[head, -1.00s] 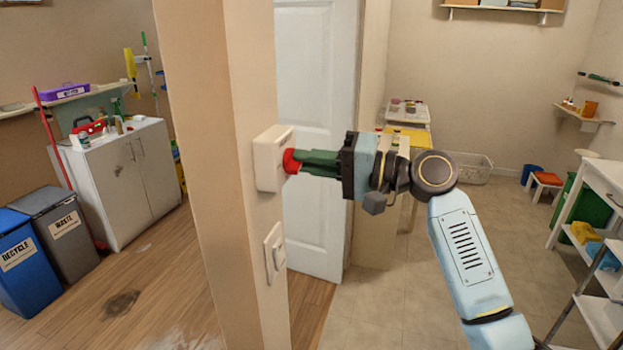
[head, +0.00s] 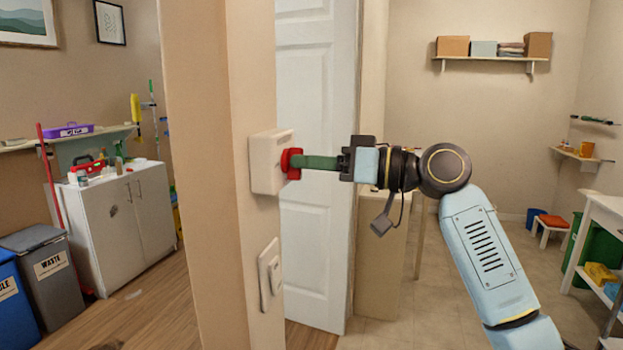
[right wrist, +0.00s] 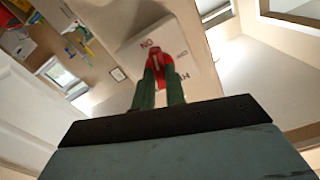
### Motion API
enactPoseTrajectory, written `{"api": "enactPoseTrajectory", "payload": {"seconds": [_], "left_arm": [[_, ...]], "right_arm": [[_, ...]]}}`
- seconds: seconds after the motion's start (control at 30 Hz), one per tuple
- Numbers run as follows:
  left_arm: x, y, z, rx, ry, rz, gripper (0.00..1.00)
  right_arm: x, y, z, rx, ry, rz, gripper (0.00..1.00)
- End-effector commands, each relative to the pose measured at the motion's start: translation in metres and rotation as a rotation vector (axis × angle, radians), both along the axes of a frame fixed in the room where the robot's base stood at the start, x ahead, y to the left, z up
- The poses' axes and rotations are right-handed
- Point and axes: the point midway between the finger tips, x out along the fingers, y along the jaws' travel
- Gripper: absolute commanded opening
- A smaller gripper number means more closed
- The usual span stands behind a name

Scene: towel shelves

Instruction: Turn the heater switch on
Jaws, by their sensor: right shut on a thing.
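The heater switch is a white box (head: 265,165) fixed to the edge of the beige wall, with a red knob (head: 291,164) on its face. The box also shows in the right wrist view (right wrist: 187,52), with partly readable lettering. My right gripper (head: 302,163) is shut on the red knob, its green fingers reaching in from the right. In the right wrist view the two fingers (right wrist: 160,75) sit on either side of the red knob (right wrist: 158,62). The fingers hide part of the knob. My left gripper is not in view.
A white rocker switch plate (head: 270,274) is on the same wall below the box. A white door (head: 315,150) stands behind my right gripper. A grey cabinet (head: 130,225) and bins are at the left; a white shelf unit (head: 603,210) is at the right.

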Motion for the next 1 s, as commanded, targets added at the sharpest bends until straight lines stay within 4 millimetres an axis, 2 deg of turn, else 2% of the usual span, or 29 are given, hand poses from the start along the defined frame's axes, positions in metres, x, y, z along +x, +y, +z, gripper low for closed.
{"api": "enactPoseTrajectory", "payload": {"seconds": [0.1, 0.4, 1.0], "left_arm": [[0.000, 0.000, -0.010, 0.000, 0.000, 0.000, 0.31], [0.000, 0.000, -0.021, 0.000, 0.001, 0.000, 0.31], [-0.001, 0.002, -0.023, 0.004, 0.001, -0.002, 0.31]], "right_arm": [[0.000, 0.000, -0.002, -0.027, -0.086, -0.001, 0.00], [0.000, 0.000, -0.001, -0.076, -0.233, -0.001, 0.00], [0.000, 0.000, 0.001, -0.093, -0.288, -0.001, 0.00]]}}
